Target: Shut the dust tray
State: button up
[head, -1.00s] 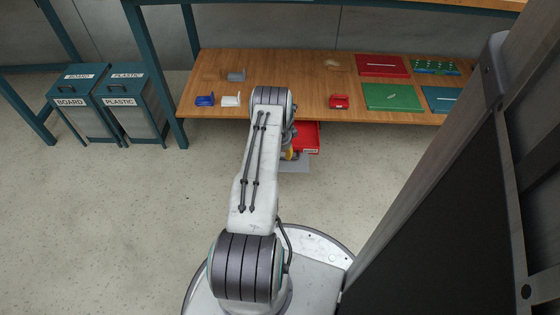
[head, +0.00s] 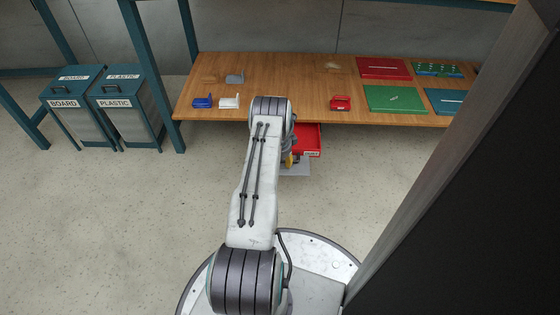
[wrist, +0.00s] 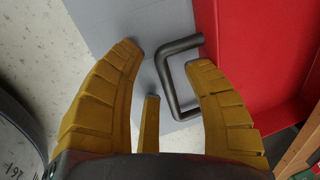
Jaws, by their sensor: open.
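The red dust tray (head: 307,138) sticks out from under the front edge of the table in the head view, partly hidden by my arm. In the wrist view its red inside and wall (wrist: 240,60) fill the upper right, so it stands open. Its dark bar handle (wrist: 162,78) is on the grey front panel (wrist: 112,22), between and just beyond my fingertips. My gripper (wrist: 168,58) is open, with one yellow finger on each side of the handle. I cannot tell whether a finger touches it. In the head view my gripper is mostly hidden behind my arm.
The wooden table (head: 300,75) carries red and green boards on the right and small blue, white and red items along the front. A board bin (head: 72,105) and a plastic bin (head: 122,103) stand at left. The floor (head: 90,210) at left is clear.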

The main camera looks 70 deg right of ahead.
grip_shut()
jog(key=shift+a+f, duration=0.1)
dwell(0.5)
